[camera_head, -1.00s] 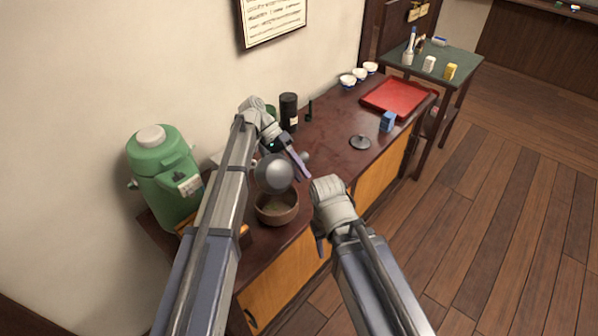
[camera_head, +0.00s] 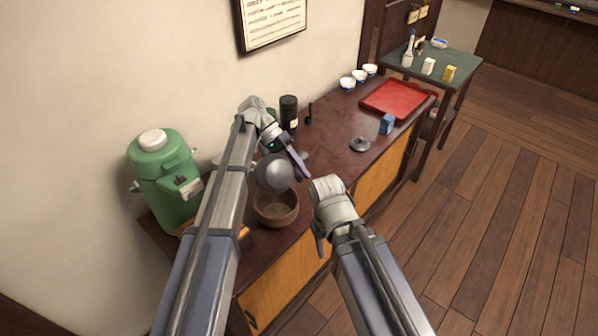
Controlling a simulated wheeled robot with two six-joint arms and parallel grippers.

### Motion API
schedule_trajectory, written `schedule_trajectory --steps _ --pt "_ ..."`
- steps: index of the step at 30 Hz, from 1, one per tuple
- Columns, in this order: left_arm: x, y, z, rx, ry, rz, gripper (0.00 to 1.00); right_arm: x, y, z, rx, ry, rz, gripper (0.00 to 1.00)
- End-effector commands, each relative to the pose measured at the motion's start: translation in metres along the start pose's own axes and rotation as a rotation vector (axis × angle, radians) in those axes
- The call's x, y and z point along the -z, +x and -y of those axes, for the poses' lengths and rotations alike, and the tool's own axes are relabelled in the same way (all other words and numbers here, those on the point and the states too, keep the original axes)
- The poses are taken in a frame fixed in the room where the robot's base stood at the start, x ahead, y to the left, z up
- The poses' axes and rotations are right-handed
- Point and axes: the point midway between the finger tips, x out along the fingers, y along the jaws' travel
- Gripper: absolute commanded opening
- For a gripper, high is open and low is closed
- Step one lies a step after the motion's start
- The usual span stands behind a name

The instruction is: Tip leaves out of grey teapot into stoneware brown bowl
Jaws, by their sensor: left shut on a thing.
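The grey teapot (camera_head: 275,174) is a round dark-grey pot, tilted in the air just above the brown bowl (camera_head: 277,217). My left gripper (camera_head: 293,158) is shut on the teapot at its far side; the grip itself is partly hidden. The bowl stands on the dark wooden counter and its inside is partly visible below the pot. I cannot make out leaves clearly. My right gripper (camera_head: 320,240) hangs right of the bowl, clear of it, with its fingers mostly hidden behind its wrist.
A green flask (camera_head: 163,180) stands at the counter's left end. A black canister (camera_head: 289,112) stands by the wall. A dark round lid (camera_head: 360,144), a blue box (camera_head: 387,124), a red tray (camera_head: 396,99) and white cups (camera_head: 348,83) lie farther right. The counter's middle is clear.

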Motion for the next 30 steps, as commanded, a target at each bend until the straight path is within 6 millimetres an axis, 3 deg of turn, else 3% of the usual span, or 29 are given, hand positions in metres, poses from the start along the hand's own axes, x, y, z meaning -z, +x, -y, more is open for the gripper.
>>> schedule_trajectory --steps 4,12,18,25,30 --pt "0.002 0.011 0.012 0.000 0.000 0.000 0.00 0.001 0.016 0.002 0.000 0.000 0.000 0.50" --pt "0.001 0.008 0.009 -0.001 0.000 0.000 0.00 0.001 0.012 0.001 0.000 0.000 0.000 0.50" --pt "0.000 -0.002 -0.002 0.000 0.000 0.000 0.00 0.000 -0.003 0.000 0.000 0.000 0.000 0.50" --pt "0.002 0.011 0.012 0.000 0.000 0.000 0.00 0.001 0.016 0.002 0.000 0.000 0.000 0.50" --pt "0.001 0.009 0.009 0.000 0.000 0.000 0.00 0.001 0.013 0.001 0.000 0.000 0.000 0.50"
